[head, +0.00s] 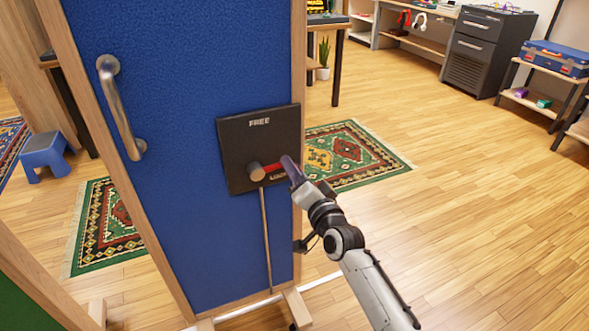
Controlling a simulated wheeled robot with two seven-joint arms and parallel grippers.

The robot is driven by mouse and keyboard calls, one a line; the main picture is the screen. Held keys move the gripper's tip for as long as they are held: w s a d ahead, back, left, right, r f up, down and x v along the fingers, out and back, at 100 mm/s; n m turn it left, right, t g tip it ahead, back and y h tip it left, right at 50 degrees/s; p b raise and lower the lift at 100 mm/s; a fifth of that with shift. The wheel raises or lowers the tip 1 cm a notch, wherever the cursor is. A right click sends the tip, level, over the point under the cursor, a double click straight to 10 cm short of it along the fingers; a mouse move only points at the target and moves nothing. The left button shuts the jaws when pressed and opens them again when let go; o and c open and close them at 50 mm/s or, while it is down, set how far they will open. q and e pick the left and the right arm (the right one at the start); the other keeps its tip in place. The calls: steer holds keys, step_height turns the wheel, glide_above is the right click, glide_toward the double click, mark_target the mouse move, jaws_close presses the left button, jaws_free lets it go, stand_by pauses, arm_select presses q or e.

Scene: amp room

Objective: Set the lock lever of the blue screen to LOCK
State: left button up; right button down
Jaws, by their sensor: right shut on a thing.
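The blue screen (190,70) stands upright in a wooden frame. A dark lock plate (237,150) on it reads FREE at the top; a second label lies low at the right, beside the lever and partly hidden. The red lock lever (273,168) reaches from a round tan pivot (256,172) to the right, tilted slightly up, near that second label. My right gripper (291,168) is shut on the lever's outer end, at the plate's right edge. My left gripper is not in view.
A metal pull handle (121,108) is at the screen's upper left. A thin rod (266,235) runs down from the lock plate. The screen's wooden feet (297,308) stand on the floor. A blue stool (45,152) is at the left. The wooden floor at the right is clear.

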steer(key=c, duration=1.6)
jaws_free()
steer(key=shift+s+a+f, duration=0.2)
steer(key=shift+a+f, duration=0.2)
steer(key=shift+f, duration=0.05)
steer(key=shift+o, duration=0.3)
steer(key=shift+d+r, duration=0.1)
steer(key=shift+r, duration=0.05)
steer(key=shift+w, duration=0.1)
steer(key=shift+d+r, duration=0.1)
steer(key=shift+s+d, duration=0.15)
steer(key=shift+s, duration=0.25)
steer(key=p+v, duration=0.2)
steer(key=v, duration=0.7)
steer(key=shift+s, duration=0.2)
